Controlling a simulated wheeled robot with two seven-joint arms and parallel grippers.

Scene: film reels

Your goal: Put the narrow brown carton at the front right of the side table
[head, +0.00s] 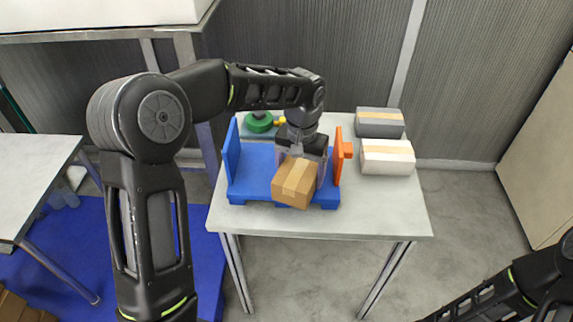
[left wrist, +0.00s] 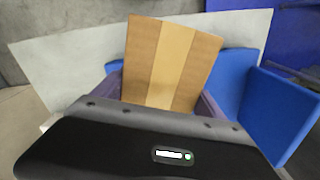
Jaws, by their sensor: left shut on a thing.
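The narrow brown carton (head: 294,181) has a lighter tape stripe and looks tilted. My left gripper (head: 301,158) is shut on it, above the front part of a blue holder on the side table (head: 385,218). In the left wrist view the carton (left wrist: 170,62) stands up between the purple-grey fingers (left wrist: 160,92). I cannot tell whether the carton touches the blue holder. The front right of the side table is bare. Of my right arm, only dark links show at the lower right of the head view; its gripper is out of the picture.
A grey box (head: 380,122) and a white box (head: 387,157) stand at the table's back right. A green round object (head: 259,122) is behind the holder.

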